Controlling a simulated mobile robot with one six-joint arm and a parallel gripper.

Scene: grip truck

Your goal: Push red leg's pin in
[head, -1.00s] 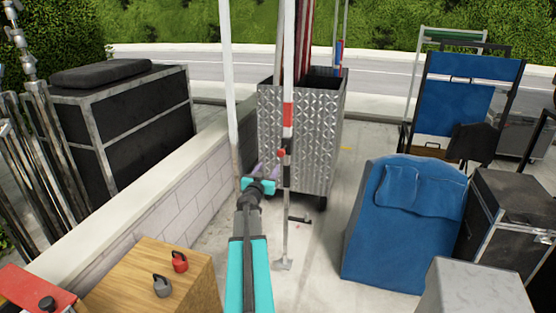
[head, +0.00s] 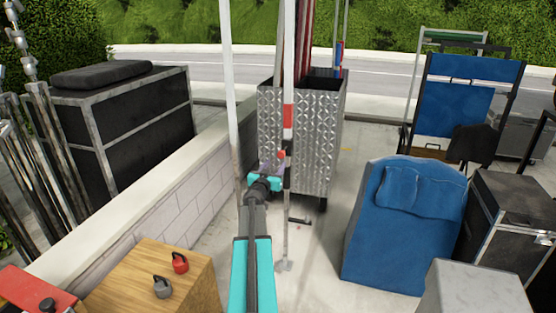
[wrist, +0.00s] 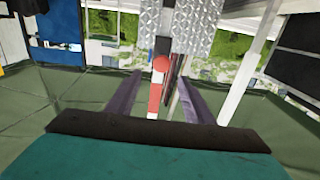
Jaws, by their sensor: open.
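The red leg (head: 288,115) is a thin upright pole with a red band, in front of the metal cart. Its pin has a round red knob (head: 281,154) on the pole's left side. The knob also shows in the wrist view (wrist: 160,63), sticking out from the pole. My gripper (head: 273,164) is open, with purple fingers just left of the pole near the knob. In the wrist view my gripper (wrist: 159,80) has its fingers on either side of the knob's line. Whether they touch it, and how deep the pin sits, I cannot tell.
The diamond-plate cart (head: 315,150) stands behind the pole. A white pole (head: 229,80) rises to the left, beside a low block wall (head: 185,180). A wooden box (head: 150,280) is at front left. A blue-covered block (head: 385,240) stands on the right.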

